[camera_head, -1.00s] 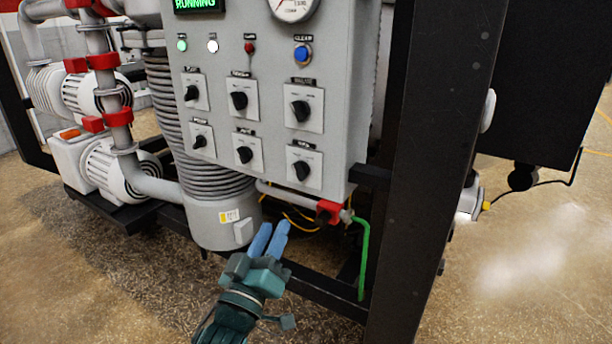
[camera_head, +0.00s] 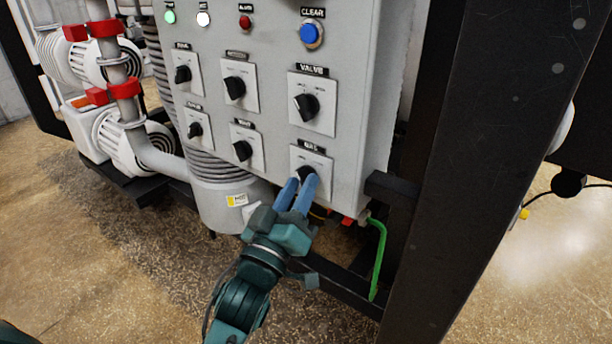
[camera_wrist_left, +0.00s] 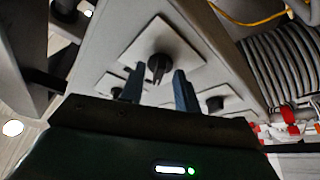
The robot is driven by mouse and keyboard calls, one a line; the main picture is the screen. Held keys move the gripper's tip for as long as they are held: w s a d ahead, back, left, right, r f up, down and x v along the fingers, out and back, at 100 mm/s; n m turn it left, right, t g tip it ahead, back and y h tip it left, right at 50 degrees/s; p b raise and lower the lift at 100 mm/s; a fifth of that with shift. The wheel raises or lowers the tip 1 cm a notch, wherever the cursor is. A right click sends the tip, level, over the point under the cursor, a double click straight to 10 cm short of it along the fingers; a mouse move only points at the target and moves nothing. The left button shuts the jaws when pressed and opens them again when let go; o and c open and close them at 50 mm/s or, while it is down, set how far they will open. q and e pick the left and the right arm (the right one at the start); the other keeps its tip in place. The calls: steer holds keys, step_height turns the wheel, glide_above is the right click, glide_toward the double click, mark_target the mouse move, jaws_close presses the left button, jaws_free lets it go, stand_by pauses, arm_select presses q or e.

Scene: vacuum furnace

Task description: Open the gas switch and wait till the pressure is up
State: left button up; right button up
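The gas switch (camera_head: 307,171) is a black knob on a white plate at the bottom right of the grey control panel, under a label that seems to read GAS. My left gripper (camera_head: 301,183) is at this knob from below, and its blue fingers partly cover it. In the left wrist view the knob (camera_wrist_left: 158,66) shows between the two fingertips (camera_wrist_left: 158,80). The fingers are apart, with gaps to the knob; whether they reach its depth is hard to tell. The pressure gauge is out of view. My right gripper is not in view.
The VALVE knob (camera_head: 306,107) sits just above, and another knob (camera_head: 243,150) is to the left. A blue CLEAR button (camera_head: 311,33) is higher up. A black frame post (camera_head: 455,170) stands right of the panel. A green hose (camera_head: 377,260) hangs below.

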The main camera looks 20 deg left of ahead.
arm_select(q)
steer(key=shift+w, duration=0.1)
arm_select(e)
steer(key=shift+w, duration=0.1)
arm_select(q)
steer(key=shift+r, duration=0.1)
jaws_close()
